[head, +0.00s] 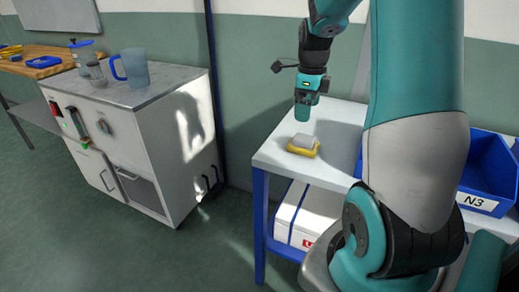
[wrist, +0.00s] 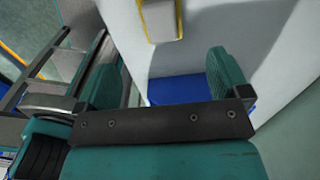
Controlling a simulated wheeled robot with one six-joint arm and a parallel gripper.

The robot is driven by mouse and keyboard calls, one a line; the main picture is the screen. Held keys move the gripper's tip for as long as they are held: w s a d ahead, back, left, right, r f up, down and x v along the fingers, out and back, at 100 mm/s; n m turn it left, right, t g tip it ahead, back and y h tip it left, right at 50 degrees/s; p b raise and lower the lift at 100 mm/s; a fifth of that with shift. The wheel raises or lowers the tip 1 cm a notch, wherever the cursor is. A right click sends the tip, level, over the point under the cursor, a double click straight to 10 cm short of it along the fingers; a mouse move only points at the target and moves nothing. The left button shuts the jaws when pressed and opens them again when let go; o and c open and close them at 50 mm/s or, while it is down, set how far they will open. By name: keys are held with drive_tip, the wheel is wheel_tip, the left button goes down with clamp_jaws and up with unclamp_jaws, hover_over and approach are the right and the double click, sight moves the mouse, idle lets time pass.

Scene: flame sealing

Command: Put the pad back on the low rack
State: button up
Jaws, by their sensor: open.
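The pad (head: 303,147), a grey block on a yellow base, lies on the white top of the blue-legged rack (head: 276,157), near its left end. In the wrist view the pad (wrist: 160,20) shows at the top edge and is partly cut off. My gripper (head: 303,112) hangs above the pad in the head view, apart from it. In the wrist view my gripper (wrist: 168,78) has its two teal fingers spread wide with nothing between them. The pad lies beyond the fingertips.
Blue bins, one labelled N3 (head: 483,178), stand on the right of the rack top. A white box (head: 300,215) is on the lower shelf. A grey cabinet (head: 150,135) with a blue jug (head: 133,68) stands left, with open floor in front.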

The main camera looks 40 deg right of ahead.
drive_tip(key=s+a+r+n+t+y, duration=0.1)
drive_tip(key=a+r+n, duration=0.1)
drive_tip(key=a+n, duration=0.9)
drive_tip(key=a+r+n+y, duration=0.1)
drive_tip(key=a+r+n, duration=0.1)
drive_tip(key=a+n, duration=0.85)
drive_tip(key=s+a+r+n+g+y, duration=0.1)
drive_tip(key=s+a+n+y, duration=0.1)
drive_tip(key=s+a+n, duration=1.2)
drive_tip(key=a+n, duration=0.2)
drive_tip(key=n, duration=0.1)
drive_tip(key=shift+s+a+r, duration=0.15)
drive_tip(key=shift+a+r, duration=0.2)
drive_tip(key=shift+a, duration=0.05)
